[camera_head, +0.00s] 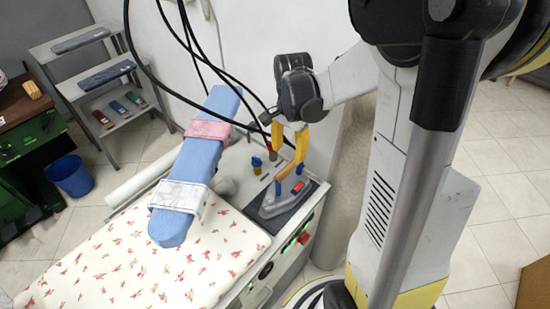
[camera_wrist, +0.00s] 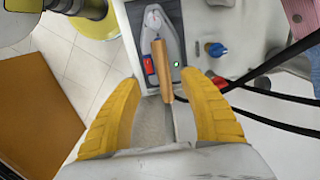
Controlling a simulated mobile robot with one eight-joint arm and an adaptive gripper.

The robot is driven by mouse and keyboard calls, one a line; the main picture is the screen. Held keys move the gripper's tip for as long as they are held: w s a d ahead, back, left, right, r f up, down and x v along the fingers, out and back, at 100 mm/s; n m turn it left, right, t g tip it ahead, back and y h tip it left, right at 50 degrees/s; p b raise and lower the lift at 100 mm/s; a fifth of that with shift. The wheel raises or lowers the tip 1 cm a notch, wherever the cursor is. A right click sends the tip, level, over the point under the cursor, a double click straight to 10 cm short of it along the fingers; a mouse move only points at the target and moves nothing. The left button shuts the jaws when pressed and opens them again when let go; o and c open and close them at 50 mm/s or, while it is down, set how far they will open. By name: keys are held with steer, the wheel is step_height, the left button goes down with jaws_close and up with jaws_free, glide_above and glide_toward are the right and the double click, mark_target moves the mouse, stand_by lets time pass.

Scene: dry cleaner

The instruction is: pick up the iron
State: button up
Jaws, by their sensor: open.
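The iron (camera_head: 284,203) has a grey body, a wooden handle, blue handle posts and a red part on its side. It rests flat on a dark pad (camera_head: 275,228) at the right end of the ironing station. My gripper (camera_head: 289,146) is open, with its yellow fingers pointing down above the iron. In the wrist view the iron's body (camera_wrist: 174,24) lies ahead, and its wooden handle runs between the two fingers of my gripper (camera_wrist: 160,86). The fingers look apart from the handle on both sides.
A blue sleeve board (camera_head: 182,185) with pink and white clamps rises left of the iron over the flowered ironing surface (camera_head: 120,262). Black cables (camera_head: 232,78) hang close to my gripper. A blue knob (camera_head: 256,163) stands behind the iron. A shelf rack (camera_head: 92,95) stands at left.

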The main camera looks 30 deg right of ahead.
mark_target(286, 168)
steer(key=f, duration=0.1)
steer(key=f+b, duration=0.1)
steer(key=f, duration=0.2)
steer(key=shift+s+a+f, duration=0.2)
steer(key=shift+s+a, duration=0.05)
steer(key=shift+a, duration=0.05)
steer(key=f, duration=0.2)
steer(key=f+b, duration=0.1)
steer(key=w+f+b, duration=0.1)
steer(key=f, duration=0.1)
steer(key=shift+d+f, duration=0.15)
steer(key=shift+f, duration=0.2)
steer(key=shift+s+r, duration=0.1)
steer(key=shift+c, duration=0.5)
jaws_close()
